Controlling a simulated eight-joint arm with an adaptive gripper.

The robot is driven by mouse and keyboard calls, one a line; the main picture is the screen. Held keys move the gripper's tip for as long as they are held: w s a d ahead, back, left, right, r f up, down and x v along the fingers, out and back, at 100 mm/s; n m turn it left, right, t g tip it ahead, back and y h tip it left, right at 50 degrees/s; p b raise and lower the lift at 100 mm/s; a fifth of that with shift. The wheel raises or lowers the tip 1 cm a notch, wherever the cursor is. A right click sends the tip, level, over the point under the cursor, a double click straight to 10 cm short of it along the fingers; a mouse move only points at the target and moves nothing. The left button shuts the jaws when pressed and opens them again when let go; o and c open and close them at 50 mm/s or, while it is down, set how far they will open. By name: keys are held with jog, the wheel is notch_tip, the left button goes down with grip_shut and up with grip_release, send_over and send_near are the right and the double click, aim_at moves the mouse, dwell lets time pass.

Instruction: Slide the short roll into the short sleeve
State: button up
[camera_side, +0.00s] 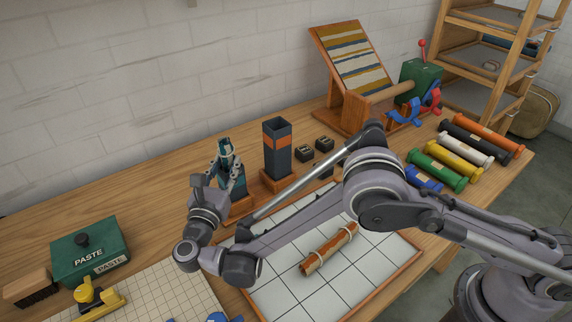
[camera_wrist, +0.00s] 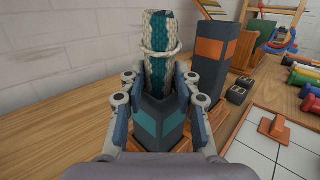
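The short roll, a teal and cream knitted roll with a pale tie, stands upright in the wrist view (camera_wrist: 160,45); its top also shows in the side view (camera_side: 225,147). Its lower end is inside the mouth of the short sleeve (camera_wrist: 158,128), a dark square tube with a teal band. Much of the roll still sticks out above the rim. The sleeve is partly hidden by my gripper in the side view. My gripper (camera_wrist: 160,82) has its fingers spread on both sides of the roll and sleeve mouth, with small gaps visible beside the roll.
A taller dark sleeve with an orange band (camera_side: 277,150) stands close to the right. A brown tied roll (camera_side: 329,249) lies on the white gridded tray (camera_side: 282,290). Small dark blocks (camera_side: 304,153) stand behind. A green paste box (camera_side: 90,252) is at the left.

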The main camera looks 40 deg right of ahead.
notch_tip(320, 180, down, 3)
jog(key=shift+d+g+y, duration=0.1)
jog(key=shift+g+y, duration=0.3)
send_near(225, 181)
jog(key=shift+r+t+h, duration=0.4)
jog(key=shift+r, duration=0.5)
